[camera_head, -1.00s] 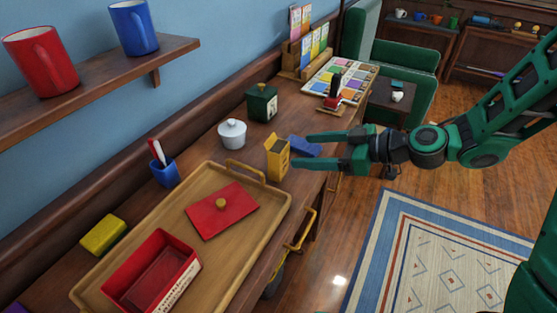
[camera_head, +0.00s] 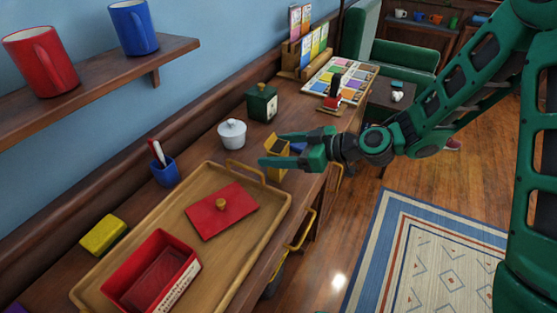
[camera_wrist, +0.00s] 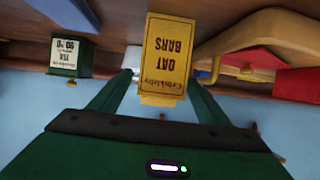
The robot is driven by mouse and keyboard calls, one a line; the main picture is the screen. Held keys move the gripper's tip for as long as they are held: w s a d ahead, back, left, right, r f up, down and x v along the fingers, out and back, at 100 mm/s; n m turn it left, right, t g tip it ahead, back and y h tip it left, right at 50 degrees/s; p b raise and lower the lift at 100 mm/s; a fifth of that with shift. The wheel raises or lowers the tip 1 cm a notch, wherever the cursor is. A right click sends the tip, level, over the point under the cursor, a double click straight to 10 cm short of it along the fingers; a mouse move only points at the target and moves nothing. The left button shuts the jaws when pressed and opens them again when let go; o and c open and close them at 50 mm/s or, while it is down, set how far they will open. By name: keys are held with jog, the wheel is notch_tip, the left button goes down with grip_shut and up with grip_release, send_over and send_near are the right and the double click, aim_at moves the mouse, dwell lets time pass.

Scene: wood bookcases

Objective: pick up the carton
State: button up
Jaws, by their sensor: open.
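The carton is a yellow box (camera_head: 277,147) standing upright on the wooden desk, just right of the tray. In the wrist view its lettered face, "OAT BARS", shows upside down (camera_wrist: 165,60). My gripper (camera_head: 270,149) is open, with one green finger on each side of the carton. In the wrist view the carton stands between the fingers (camera_wrist: 160,88), with small gaps seeming to remain on both sides. The lower finger hides part of the carton in the head view.
A tan tray (camera_head: 238,262) holds a red box (camera_head: 150,270) and a red lid (camera_head: 220,212). A white lidded pot (camera_head: 232,134), a green tea tin (camera_head: 262,103) and a blue object (camera_head: 299,148) stand close to the carton. A blue cup (camera_head: 166,173) is further left.

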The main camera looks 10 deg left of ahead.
jog(key=c, duration=1.1)
